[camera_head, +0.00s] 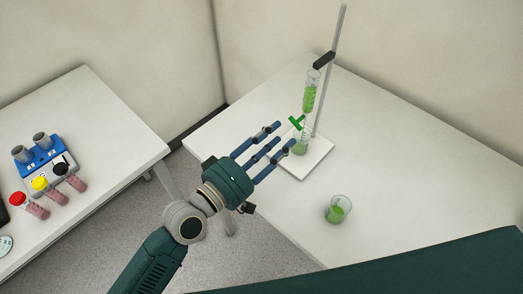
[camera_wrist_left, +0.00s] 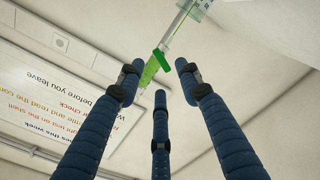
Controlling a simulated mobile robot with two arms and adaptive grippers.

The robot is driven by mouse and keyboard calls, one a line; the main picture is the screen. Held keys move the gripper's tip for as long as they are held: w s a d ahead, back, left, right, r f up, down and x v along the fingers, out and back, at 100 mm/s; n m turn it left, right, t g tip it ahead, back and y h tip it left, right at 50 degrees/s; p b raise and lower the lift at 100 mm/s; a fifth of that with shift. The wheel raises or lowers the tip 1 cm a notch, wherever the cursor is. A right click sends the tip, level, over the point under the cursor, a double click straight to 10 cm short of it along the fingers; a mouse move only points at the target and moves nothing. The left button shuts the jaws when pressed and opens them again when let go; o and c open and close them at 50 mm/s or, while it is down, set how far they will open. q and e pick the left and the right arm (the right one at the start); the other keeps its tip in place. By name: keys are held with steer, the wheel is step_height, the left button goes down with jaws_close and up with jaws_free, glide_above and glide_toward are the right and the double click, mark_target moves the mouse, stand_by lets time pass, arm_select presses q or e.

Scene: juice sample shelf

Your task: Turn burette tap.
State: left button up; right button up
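The burette (camera_head: 310,92) holds green liquid and is clamped upright on a stand at the right table. Its green tap (camera_head: 297,123) shows near the lower end, above a flask (camera_head: 300,143) with green liquid on the white stand base (camera_head: 318,158). My left gripper (camera_head: 281,136) is open, with its blue fingers spread and pointing at the tap from the left. In the left wrist view the green tap (camera_wrist_left: 161,60) lies ahead, beyond the three spread fingers, with nothing between them. Whether a fingertip touches the tap or flask is unclear. My right gripper is not in view.
A beaker of green liquid (camera_head: 338,209) stands nearer on the right table (camera_head: 395,150). The metal stand rod (camera_head: 333,60) rises behind the burette. The left table (camera_head: 85,110) holds a blue-and-white device (camera_head: 40,150) and several capped tubes. A floor gap separates the tables.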

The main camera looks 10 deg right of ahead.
arm_select(q)
steer(key=v, duration=0.6)
stand_by(7.4)
